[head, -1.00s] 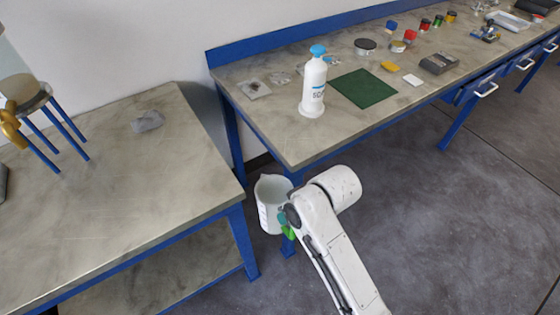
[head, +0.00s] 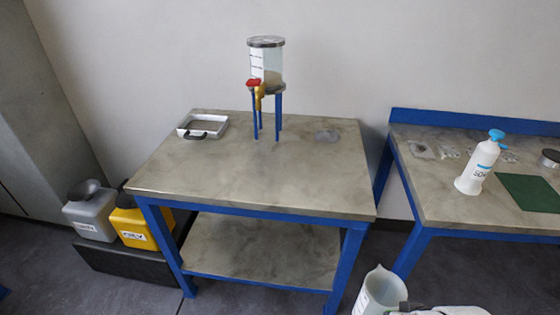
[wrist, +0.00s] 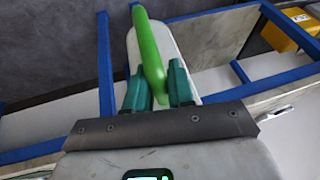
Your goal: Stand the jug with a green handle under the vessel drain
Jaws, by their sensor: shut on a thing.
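The white jug (head: 380,292) is at the bottom right of the head view, in front of the gap between the two tables. Its green handle (wrist: 148,50) shows in the wrist view between the teal fingers of my gripper (wrist: 154,88), which is shut on it. The vessel (head: 266,62) is a clear cylinder with a grey lid, standing on blue legs at the back of the left table (head: 240,180). Under it is a yellow drain fitting (head: 260,92) with a red handle (head: 254,82). The tabletop below the drain looks clear.
A white bottle (head: 476,168) stands on the right table. Grey (head: 90,215) and yellow (head: 135,228) containers stand low at left.

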